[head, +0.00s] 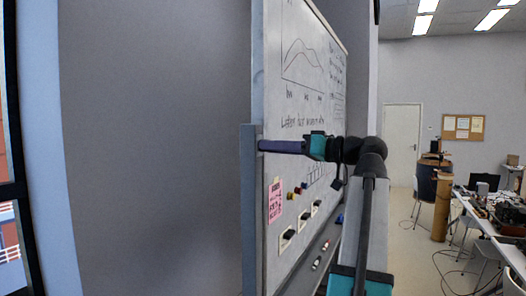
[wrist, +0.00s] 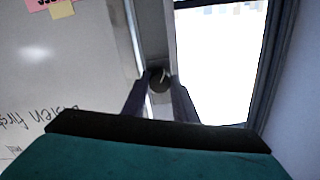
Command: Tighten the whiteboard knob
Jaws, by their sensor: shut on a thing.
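The whiteboard (head: 310,20) stands upright in the head view, seen at a steep angle, with curves and handwriting on it. It also shows at the left of the wrist view (wrist: 60,50). The dark round knob (wrist: 160,77) sits on the grey frame at the board's side edge, between my fingertips. My gripper (head: 262,146) reaches left across the board to its near edge post. In the wrist view my gripper (wrist: 159,82) has a finger on each side of the knob and is shut on it. In the head view the knob is hidden behind the fingers.
A pink note (head: 275,200), magnets and switch-like blocks are on the lower board. A tray (head: 315,258) with markers runs along its bottom edge. A bright window (wrist: 218,65) is beside the frame in the wrist view. Cluttered desks (head: 495,220) stand far right.

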